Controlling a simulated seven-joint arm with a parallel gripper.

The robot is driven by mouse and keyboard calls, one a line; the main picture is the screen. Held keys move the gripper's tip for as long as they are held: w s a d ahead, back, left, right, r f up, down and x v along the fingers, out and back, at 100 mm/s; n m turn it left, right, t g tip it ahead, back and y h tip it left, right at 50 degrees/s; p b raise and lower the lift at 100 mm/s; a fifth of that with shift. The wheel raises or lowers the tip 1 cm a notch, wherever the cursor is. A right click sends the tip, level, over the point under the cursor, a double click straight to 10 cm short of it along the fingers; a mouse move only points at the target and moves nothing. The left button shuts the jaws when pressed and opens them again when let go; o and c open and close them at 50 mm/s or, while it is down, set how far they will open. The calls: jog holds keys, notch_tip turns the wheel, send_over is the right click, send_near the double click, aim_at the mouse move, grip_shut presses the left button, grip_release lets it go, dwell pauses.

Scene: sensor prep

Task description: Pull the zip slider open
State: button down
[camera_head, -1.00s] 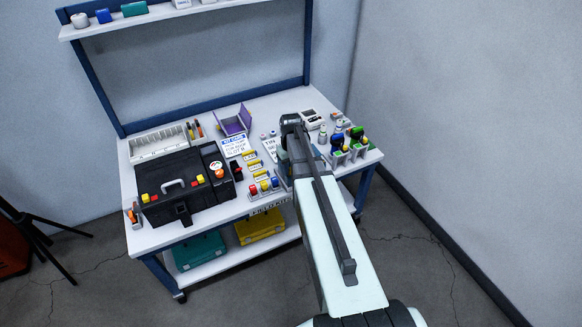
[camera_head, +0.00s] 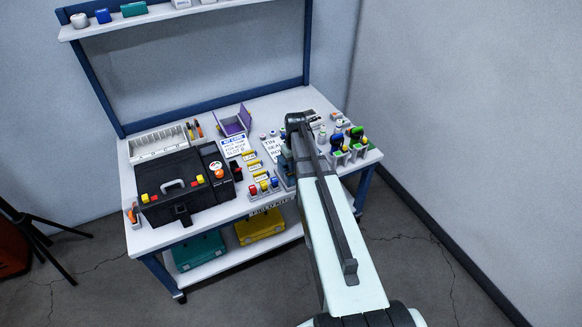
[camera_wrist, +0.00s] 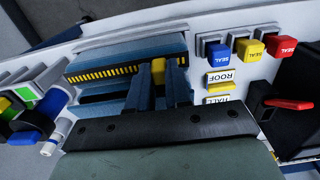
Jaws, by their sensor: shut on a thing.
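The yellow zip slider (camera_wrist: 158,70) sits between the fingertips of my gripper (camera_wrist: 159,74) in the wrist view. The fingers are shut on it. The zip (camera_wrist: 103,73) shows as a dark strip with yellow teeth running left from the slider, along a blue pouch (camera_wrist: 112,56). Right of the slider the fingers hide part of the strip. A dark gap shows on the blue body below the teeth, at left. In the head view my arm covers most of the pouch, and the slider is hidden.
Blue, yellow and red SEAL blocks (camera_wrist: 250,49) stand right of the pouch in the wrist view. A red-handled black device (camera_wrist: 288,104) is lower right. Bottles in holders (camera_head: 350,144) stand at the bench's right end. A black toolbox (camera_head: 184,187) fills the left.

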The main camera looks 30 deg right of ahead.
jog(key=d, duration=1.1)
jog(key=shift+d, duration=0.4)
jog(key=c, duration=1.3)
grip_release()
jog(key=shift+c, duration=0.2)
jog(key=o, duration=0.3)
notch_tip(320, 180, up, 14)
jog(key=shift+f, duration=0.1)
